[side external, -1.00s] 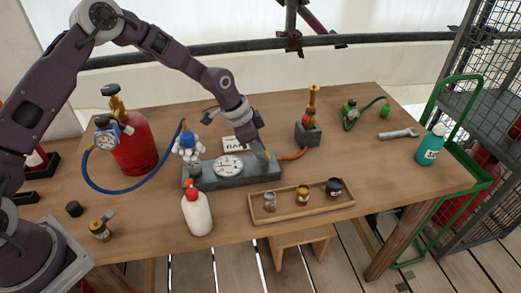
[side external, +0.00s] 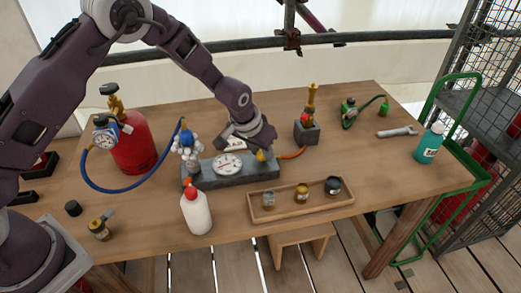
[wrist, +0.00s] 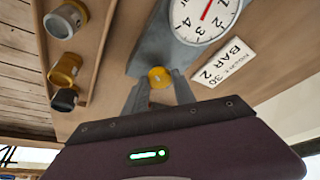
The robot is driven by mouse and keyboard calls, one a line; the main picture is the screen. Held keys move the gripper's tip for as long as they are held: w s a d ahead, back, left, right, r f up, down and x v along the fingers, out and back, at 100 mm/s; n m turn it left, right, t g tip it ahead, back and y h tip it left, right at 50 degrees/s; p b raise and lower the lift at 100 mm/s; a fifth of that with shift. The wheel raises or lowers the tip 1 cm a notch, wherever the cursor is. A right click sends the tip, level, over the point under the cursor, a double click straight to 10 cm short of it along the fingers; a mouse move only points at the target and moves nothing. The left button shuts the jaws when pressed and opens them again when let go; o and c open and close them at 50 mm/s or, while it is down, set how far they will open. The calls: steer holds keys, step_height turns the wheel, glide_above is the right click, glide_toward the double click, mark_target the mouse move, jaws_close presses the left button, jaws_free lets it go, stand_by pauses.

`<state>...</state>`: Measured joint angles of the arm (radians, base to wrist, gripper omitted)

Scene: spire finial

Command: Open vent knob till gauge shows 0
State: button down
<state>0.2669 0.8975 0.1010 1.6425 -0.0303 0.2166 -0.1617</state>
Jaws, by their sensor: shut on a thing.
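The yellow vent knob (wrist: 158,77) sits at the end of a grey block (side external: 207,178). In the wrist view my gripper (wrist: 160,88) has one finger on each side of the knob and is shut on it. In the side external view the knob (side external: 262,156) shows just below my gripper (side external: 258,149). The white round gauge (side external: 228,165) is on the same block. In the wrist view its face (wrist: 204,16) is cut off at the top, with a red needle; the reading cannot be told.
A wooden tray (side external: 325,206) with several small jars lies in front of the block. A white bottle (side external: 196,212) stands at its front left. A red cylinder (side external: 134,145) with a blue hose stands at the left. A white BAR card (wrist: 224,61) lies behind the block.

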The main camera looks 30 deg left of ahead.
steer(key=shift+n, duration=0.4)
steer(key=c, duration=1)
jaws_free()
steer(key=shift+c, duration=0.2)
steer(key=v, duration=0.7)
steer(key=shift+d+r, duration=0.1)
steer(key=shift+r, duration=0.05)
